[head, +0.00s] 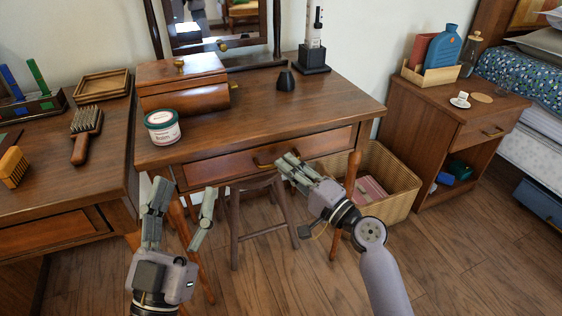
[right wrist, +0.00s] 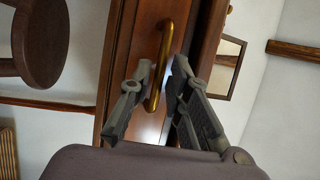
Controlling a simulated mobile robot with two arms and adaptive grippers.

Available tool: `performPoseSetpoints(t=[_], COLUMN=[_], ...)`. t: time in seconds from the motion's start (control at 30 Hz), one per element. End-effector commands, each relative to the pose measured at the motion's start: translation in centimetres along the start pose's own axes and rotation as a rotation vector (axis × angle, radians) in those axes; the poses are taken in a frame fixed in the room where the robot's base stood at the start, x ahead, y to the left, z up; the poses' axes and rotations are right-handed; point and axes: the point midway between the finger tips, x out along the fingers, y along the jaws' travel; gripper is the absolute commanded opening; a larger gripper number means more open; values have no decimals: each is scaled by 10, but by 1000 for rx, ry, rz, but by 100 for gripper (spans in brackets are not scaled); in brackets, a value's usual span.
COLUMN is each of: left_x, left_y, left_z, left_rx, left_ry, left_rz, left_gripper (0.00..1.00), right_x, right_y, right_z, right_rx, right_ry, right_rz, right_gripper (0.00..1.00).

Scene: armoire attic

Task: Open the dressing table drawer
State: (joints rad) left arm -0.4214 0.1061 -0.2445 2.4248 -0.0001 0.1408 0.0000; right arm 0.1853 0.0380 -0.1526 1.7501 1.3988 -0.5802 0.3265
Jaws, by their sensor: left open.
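The dressing table (head: 240,115) is wood and stands in the middle of the head view. Its drawer (head: 220,168) looks closed, with a brass handle (head: 262,163) on its front. In the right wrist view the handle (right wrist: 165,50) runs between the two fingers of my right gripper (right wrist: 162,80). The fingers are partly closed around it, but whether they press on it is unclear. My right gripper (head: 287,163) is at the drawer front in the head view. My left gripper (head: 184,192) is open and empty, in front of the table's left part.
A stool (head: 255,210) is under the table. A wicker basket (head: 400,185) stands at its right, beside a nightstand (head: 430,125). Another desk (head: 100,170) is at left.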

Motion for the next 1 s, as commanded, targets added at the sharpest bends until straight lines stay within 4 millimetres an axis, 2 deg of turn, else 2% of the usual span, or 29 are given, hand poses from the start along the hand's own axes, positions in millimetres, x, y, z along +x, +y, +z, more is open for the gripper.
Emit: performPoseSetpoints(t=[0.1,0.3,0.57,0.8,1.0], left_x=[0,-1,-1,0,0], left_y=[0,1,1,1,1], left_z=[-3,-6,-7,-7,-7], left_rx=[-1,-1,-2,-2,-2], left_ry=[19,38,39,39,40], left_rz=[1,1,2,2,2], left_gripper=[54,54,54,54,54], right_x=[16,27,27,27,27], right_y=[0,0,0,0,1], right_z=[-1,0,0,0,0], right_rx=[0,-1,-1,-1,-1], right_ry=[1,0,0,1,1], right_rz=[-1,0,1,1,1], right_gripper=[17,17,17,1,0])
